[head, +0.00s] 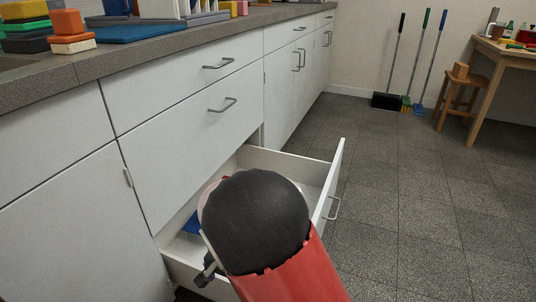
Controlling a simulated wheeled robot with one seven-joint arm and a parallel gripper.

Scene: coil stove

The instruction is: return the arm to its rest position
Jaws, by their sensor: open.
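My arm, red with a black rounded joint, reaches up from the bottom of the head view and covers much of the open drawer. My gripper (206,270) shows only in part at the lower left of the black joint, by the drawer's near side. It is open, and I see nothing held in it. The bottom drawer (325,192) of the white cabinet is pulled out. A blue thing (192,224) lies inside it, partly hidden by my arm.
The grey counter (160,55) carries sponges (70,28), a blue mat (135,33) and a rack. Brooms (431,62) and a dustpan lean on the back wall. A stool (459,92) and wooden table (480,85) stand at the right. The grey floor right of the drawer is clear.

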